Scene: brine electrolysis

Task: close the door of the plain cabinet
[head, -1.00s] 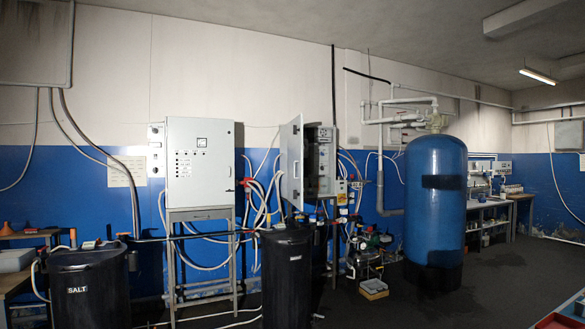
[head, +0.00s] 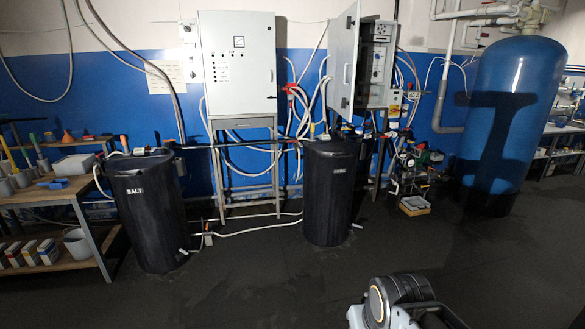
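The grey cabinet on the right stands open in the head view, and its interior (head: 379,62) shows gauges and fittings. Part of my arm shows at the bottom, well in front of the cabinets. My gripper's fingers are not in view.
A black salt tank (head: 148,220) and another black tank (head: 328,195) stand in front of the cabinets, the second below the open door. A blue vessel (head: 505,120) is at right, a wooden bench (head: 50,197) at left. The dark floor (head: 260,275) between is clear.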

